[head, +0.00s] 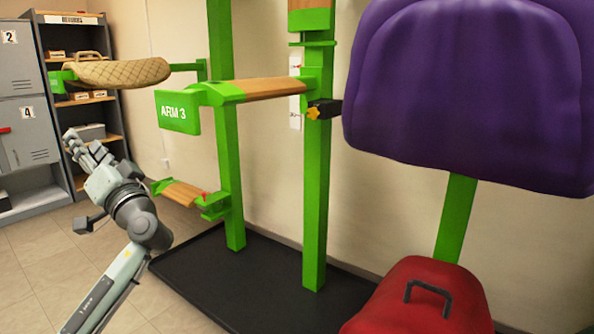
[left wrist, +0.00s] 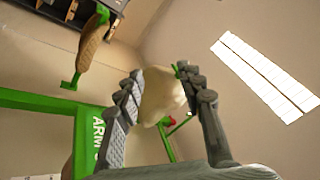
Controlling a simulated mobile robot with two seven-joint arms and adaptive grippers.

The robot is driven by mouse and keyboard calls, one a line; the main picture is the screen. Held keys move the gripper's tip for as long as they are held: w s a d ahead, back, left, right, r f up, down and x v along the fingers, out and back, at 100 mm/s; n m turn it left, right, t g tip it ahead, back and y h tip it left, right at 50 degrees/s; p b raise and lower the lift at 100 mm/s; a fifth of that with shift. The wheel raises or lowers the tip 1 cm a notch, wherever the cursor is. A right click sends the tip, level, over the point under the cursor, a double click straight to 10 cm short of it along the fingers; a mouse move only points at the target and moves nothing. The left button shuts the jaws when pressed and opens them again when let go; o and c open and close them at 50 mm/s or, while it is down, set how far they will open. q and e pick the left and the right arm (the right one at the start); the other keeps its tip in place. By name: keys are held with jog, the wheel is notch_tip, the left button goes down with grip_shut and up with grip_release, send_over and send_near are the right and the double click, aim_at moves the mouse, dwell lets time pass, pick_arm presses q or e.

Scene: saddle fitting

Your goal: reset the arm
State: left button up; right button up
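The green rack has an arm labelled ARM 3 (head: 179,111), with a wooden top strip (head: 272,88). It sticks out toward the left, above a lower short arm (head: 181,192) with a wooden top and a red knob (head: 203,196). My right gripper is not in view.
A tan quilted saddle (head: 117,71) rests on an upper left arm. A large purple saddle (head: 465,90) fills the right, above a red case (head: 425,300). A black mat (head: 265,290) lies under the posts. Lockers (head: 22,100) and shelves stand left. Floor at lower left is clear.

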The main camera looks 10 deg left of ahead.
pick_arm(q)
notch_tip(320, 180, down, 21)
jog(key=m+t+h, duration=0.1)
jog(key=m+h, duration=0.5)
jog(key=h, duration=0.1)
jog(key=s+d+f+m+g+h, duration=0.1)
jog(key=s+d+f+h, duration=0.15)
jog(key=f, duration=0.55)
jog(key=s+d+f+m+g+h, duration=0.1)
jog(key=s+f+h, duration=0.15)
jog(key=f, duration=0.65)
jog(key=s+d+f+m+g+h, duration=0.2)
jog(key=s+d+f+g+h, duration=0.3)
jog(key=s+f, duration=0.95)
jog(key=s+d+f+n+h, duration=0.1)
jog(key=d+f, duration=0.1)
jog(key=d, duration=0.6)
jog(key=s+d+f+n+h, duration=0.1)
jog(key=d+f+n, duration=0.1)
jog(key=d, duration=0.6)
jog(key=shift+f+h, duration=0.4)
jog(key=shift+f, duration=0.15)
jog(key=shift+s, duration=0.1)
jog(key=shift+s, duration=0.15)
jog(key=shift+c, duration=0.5)
